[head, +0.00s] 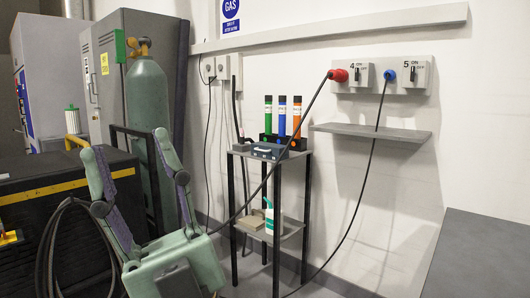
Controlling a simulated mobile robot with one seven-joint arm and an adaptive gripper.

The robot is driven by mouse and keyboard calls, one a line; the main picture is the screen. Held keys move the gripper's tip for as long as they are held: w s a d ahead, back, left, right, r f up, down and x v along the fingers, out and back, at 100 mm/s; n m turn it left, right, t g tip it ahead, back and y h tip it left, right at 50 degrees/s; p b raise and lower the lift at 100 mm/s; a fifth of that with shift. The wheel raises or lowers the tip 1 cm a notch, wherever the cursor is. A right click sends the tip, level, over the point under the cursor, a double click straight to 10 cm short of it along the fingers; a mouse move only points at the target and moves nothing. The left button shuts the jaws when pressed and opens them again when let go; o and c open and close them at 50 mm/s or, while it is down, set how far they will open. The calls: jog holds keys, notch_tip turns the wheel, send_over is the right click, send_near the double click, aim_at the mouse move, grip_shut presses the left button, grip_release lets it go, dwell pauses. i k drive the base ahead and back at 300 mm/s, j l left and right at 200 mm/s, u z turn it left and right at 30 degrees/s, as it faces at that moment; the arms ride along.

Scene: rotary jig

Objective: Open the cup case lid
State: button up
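No thing in the head view can be named for certain as the cup case. A small dark case (267,152) with a lighter patch on its front lies at the front of the top shelf of a metal stand (245,200). It looks shut, but it is too small to tell a lid or what it is.
Three bottles, blue (268,118), green (282,118) and orange (297,118), stand in a dark rack behind the case. A white and green bottle (269,215) stands on the lower shelf. Cables hang by the stand. A gas cylinder (147,100) stands left. A grey surface (480,260) lies right.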

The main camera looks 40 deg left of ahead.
aim_at(273, 149)
jog(key=i+j, duration=0.1)
jog(key=j, duration=0.3)
jog(key=i+j, duration=0.15)
jog(key=j, duration=0.25)
jog(key=i+j, duration=0.1)
jog(key=j, duration=0.35)
jog(key=i+j, duration=0.15)
jog(key=j, duration=0.25)
jog(key=i+j, duration=0.1)
jog(key=j, duration=0.3)
jog(key=i+j, duration=0.15)
jog(key=j, duration=0.25)
jog(key=i+j, duration=0.1)
jog(key=j, duration=0.3)
jog(key=u, duration=0.05)
